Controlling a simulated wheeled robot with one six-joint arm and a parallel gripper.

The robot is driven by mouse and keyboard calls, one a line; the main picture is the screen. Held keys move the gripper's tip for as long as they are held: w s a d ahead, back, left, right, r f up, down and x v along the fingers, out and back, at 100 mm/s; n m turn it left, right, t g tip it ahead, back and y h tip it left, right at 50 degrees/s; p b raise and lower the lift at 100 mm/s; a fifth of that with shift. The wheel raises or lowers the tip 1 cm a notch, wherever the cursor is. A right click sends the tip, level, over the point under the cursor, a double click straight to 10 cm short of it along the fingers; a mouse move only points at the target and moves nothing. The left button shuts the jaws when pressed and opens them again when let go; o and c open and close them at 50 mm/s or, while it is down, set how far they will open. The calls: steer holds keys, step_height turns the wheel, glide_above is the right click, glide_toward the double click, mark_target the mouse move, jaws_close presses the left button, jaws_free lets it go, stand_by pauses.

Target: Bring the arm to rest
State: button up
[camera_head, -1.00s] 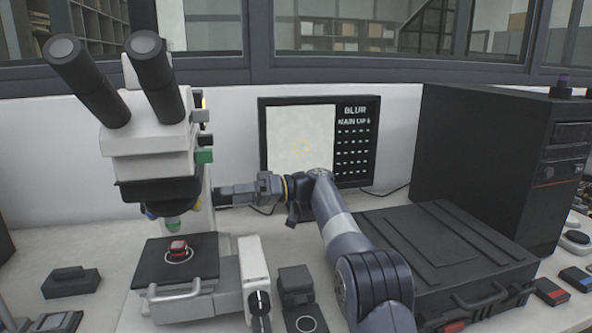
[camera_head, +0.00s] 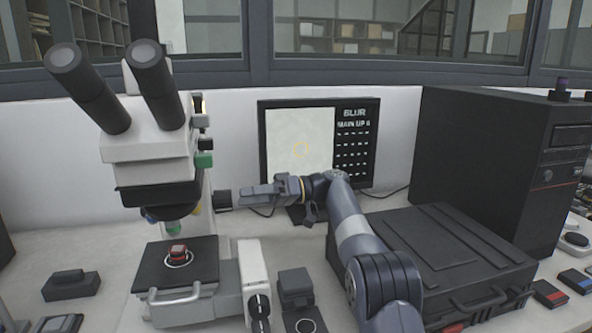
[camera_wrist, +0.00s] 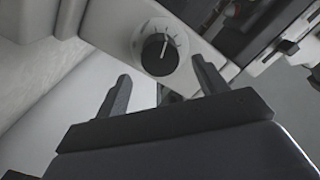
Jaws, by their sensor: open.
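My gripper (camera_head: 250,192) is in the middle of the head view, in the air to the right of the microscope (camera_head: 155,150), with its fingers pointing left. In the wrist view my gripper (camera_wrist: 160,92) shows two dark fingers spread apart with nothing between them. Beyond them is a round knob (camera_wrist: 158,55) with a white pointer line on a pale housing.
A red piece (camera_head: 177,251) sits on the microscope stage (camera_head: 150,270). A monitor (camera_head: 300,140) stands behind my arm. A black case (camera_head: 450,250) and a tall black computer tower (camera_head: 490,170) are to the right. A small dark block (camera_head: 72,285) lies at the left.

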mark_target(230, 202)
steer(key=p+v, duration=0.1)
steer(key=v, duration=0.5)
steer(key=b+x, duration=0.2)
steer(key=x, duration=0.9)
steer(key=shift+s+a, duration=0.15)
steer(key=shift+a, duration=0.05)
steer(key=shift+d+r+m+p, duration=0.1)
steer(key=shift+d+m+p, duration=0.05)
steer(key=shift+m+p, duration=0.35)
steer(key=shift+d+r+m+p, duration=0.1)
steer(key=shift+m+p, duration=0.15)
steer(key=shift+m, duration=0.35)
steer(key=m+p, duration=0.2)
steer(key=m, duration=0.2)
steer(key=shift+f+m, duration=0.15)
steer(key=shift+m, duration=0.25)
steer(key=m+p, duration=0.3)
steer(key=m, duration=0.2)
steer(key=m+p, duration=0.4)
steer(key=m, duration=0.2)
steer(key=shift+f+m+t+p, duration=0.15)
steer(key=shift+m+t+p, duration=0.15)
steer(key=shift+m, duration=0.1)
steer(key=m+p, duration=0.3)
steer(key=m, duration=0.1)
steer(key=shift+f+m, duration=0.1)
steer(key=shift+m, duration=0.2)
steer(key=shift+f+m, duration=0.15)
steer(key=shift+m, duration=0.45)
